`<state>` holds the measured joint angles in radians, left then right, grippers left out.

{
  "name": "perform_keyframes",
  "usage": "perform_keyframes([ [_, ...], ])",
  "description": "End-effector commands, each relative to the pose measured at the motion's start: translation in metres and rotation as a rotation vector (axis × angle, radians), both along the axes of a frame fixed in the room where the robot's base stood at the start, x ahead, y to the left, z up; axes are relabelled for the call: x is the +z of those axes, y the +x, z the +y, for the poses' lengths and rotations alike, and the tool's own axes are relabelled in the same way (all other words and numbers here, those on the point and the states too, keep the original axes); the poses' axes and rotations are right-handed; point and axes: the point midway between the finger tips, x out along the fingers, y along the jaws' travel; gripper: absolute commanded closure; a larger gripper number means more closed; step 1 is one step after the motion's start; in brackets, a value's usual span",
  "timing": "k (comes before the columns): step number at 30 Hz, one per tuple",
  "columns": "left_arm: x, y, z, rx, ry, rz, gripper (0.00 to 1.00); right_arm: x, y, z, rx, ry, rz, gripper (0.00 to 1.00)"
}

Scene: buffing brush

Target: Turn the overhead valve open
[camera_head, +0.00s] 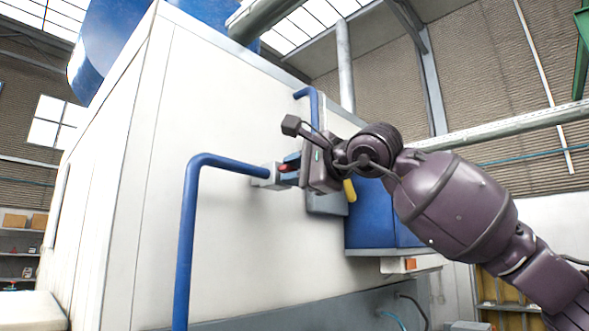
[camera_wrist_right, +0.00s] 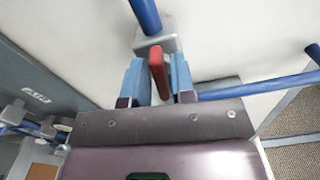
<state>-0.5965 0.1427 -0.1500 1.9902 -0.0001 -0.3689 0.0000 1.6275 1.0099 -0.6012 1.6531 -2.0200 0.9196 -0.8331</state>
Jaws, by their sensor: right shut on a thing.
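The valve is a grey block (camera_head: 264,179) on a blue pipe (camera_head: 187,230), on the white machine wall, with a small red handle (camera_head: 285,168). In the right wrist view the red handle (camera_wrist_right: 158,70) stands between the two blue finger pads, and the grey valve body (camera_wrist_right: 156,44) is just beyond. My right gripper (camera_head: 289,167) reaches in from the right and is shut on the red handle; its fingers (camera_wrist_right: 158,82) lie on both sides of it. The gripper hides part of the valve in the head view. My left gripper is not in view.
The white machine wall (camera_head: 225,110) fills the middle, close behind the valve. A second blue pipe (camera_head: 308,95) and a blue box (camera_head: 370,220) are on the wall near my right wrist. Shelves (camera_head: 20,245) stand far left. Free space is on the right.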

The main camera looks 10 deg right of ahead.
Motion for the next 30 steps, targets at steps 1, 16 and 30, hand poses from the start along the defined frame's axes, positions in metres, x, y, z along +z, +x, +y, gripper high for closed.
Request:
perform_keyframes([
  [1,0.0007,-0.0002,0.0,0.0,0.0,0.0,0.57,0.0003,-0.0004,0.0002,0.001,-0.022,-0.014,1.0],
  [16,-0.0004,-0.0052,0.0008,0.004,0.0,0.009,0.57,-0.0013,-0.0002,0.0007,0.001,-0.131,-0.085,1.0],
  [30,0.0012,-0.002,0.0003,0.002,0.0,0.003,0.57,-0.0015,0.0,0.0005,0.001,-0.131,-0.086,0.63],
])
